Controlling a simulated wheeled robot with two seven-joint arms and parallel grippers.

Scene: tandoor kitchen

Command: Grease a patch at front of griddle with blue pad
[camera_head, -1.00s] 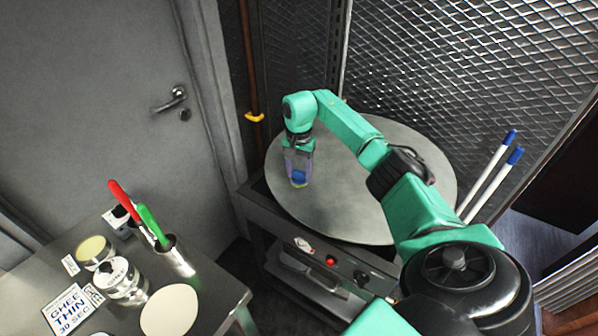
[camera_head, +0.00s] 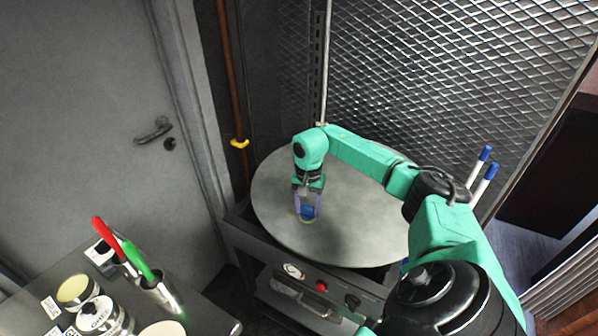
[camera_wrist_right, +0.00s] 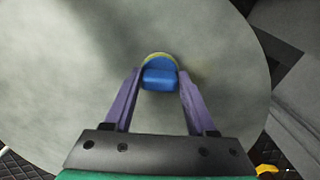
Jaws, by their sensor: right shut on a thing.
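The blue pad (camera_head: 307,212) has a yellowish underside edge. My right gripper (camera_head: 307,204) is shut on it and holds it down at the griddle's surface, in the front left part of the round grey griddle (camera_head: 275,190). In the right wrist view the blue pad (camera_wrist_right: 160,80) sits between the two purple fingers of my right gripper (camera_wrist_right: 158,84), over the griddle plate (camera_wrist_right: 60,70). I cannot tell for sure whether the pad touches the plate. A darker zone shows on the plate near the pad. My left gripper is not in view.
The griddle stands on a dark cart with a red knob (camera_head: 321,286). Wire mesh (camera_head: 450,70) rises behind the griddle. Two blue-tipped white rods (camera_head: 480,170) stand at right.

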